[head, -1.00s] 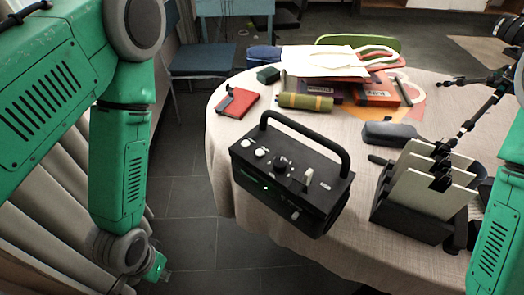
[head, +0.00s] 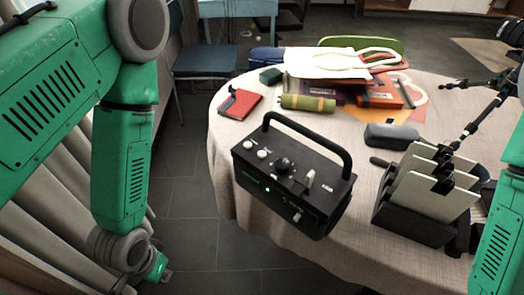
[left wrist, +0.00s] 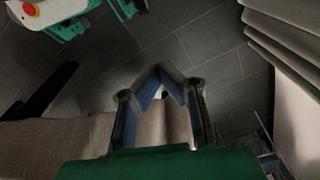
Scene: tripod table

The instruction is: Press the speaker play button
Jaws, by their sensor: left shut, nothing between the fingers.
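The speaker (head: 290,195) is a black box with a carrying handle. It stands upright near the front left edge of the round table. Its top has two white round buttons (head: 255,149), a dark knob (head: 282,164) and a pale lever (head: 309,180). A small green light (head: 267,189) glows on its front. I cannot tell which control is play. My left gripper (head: 165,275) hangs low, left of the table and well apart from the speaker. The left wrist view shows its fingers (left wrist: 161,68) meeting at the tips, empty. My right gripper is out of view.
The table (head: 235,125) has a pale cloth. A black rack (head: 415,217) with upright pale panels stands right of the speaker. A grey case (head: 391,136), olive roll (head: 308,103) and red notebook (head: 240,103) lie behind. A tripod (head: 470,125) is at right.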

